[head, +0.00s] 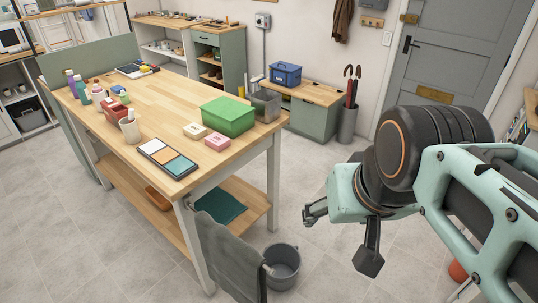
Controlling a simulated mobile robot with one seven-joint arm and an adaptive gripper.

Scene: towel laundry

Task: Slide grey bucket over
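The grey bucket (283,269) stands upright on the tiled floor, beside the near right leg of the wooden workbench. Its mouth faces up and I see no contents in it. A grey towel (229,258) hangs at the near end of the workbench and overlaps the bucket's left edge in the picture. My gripper (338,240) is up and to the right of the bucket in the picture, apart from it. Its two dark fingers are spread wide with nothing between them, so it is open and empty.
The workbench (165,100) holds a green box (228,117), a paint palette (168,158) and several small items. A teal cloth (220,204) lies on its lower shelf. An umbrella stand (348,124) is by the wall. The floor right of the bucket looks clear.

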